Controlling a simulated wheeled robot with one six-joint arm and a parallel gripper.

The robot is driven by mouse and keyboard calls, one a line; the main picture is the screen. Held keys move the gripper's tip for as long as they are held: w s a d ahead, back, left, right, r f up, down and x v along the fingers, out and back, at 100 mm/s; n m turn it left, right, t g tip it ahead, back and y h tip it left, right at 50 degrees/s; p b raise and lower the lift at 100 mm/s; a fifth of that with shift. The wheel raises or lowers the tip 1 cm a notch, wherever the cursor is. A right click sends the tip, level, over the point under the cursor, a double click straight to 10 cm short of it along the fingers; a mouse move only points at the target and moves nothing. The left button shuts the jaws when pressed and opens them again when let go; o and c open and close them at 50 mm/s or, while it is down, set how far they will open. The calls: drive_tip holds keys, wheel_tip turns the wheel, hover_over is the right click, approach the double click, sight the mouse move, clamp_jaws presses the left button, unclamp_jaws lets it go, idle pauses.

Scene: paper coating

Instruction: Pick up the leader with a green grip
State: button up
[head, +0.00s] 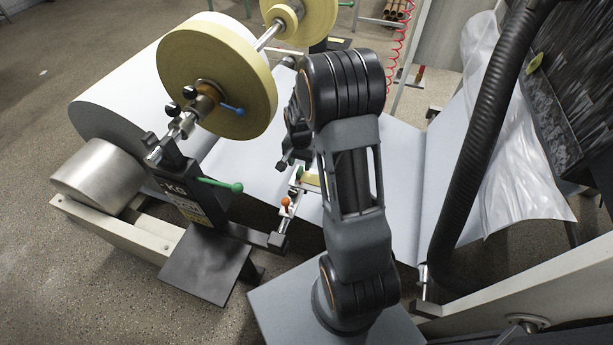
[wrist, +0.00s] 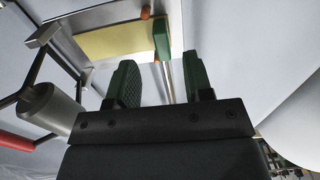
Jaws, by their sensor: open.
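The leader (wrist: 105,40) is a flat yellow sheet in the upper left of the wrist view. A green grip (wrist: 161,40) sits at its right edge. In the head view a small part of the leader (head: 311,180) shows left of my arm; the arm may hide more of it. My gripper (wrist: 160,62) is open, with two dark green fingers pointing toward the grip. The grip appears beyond the fingertips, in line with the gap between them. Nothing shows held between the fingers.
Orange knobs (head: 285,201) stand beside the leader. A yellow tape roll (head: 217,84) on a shaft, a green-handled lever (head: 222,185) and a large paper roll (head: 100,105) are to the left. A black hose (head: 487,130) hangs at the right.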

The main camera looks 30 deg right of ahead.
sight(299, 170)
drive_tip(key=shift+w+a+f, duration=0.1)
drive_tip(key=shift+a+f, duration=0.05)
drive_tip(key=shift+f, duration=2.15)
clamp_jaws()
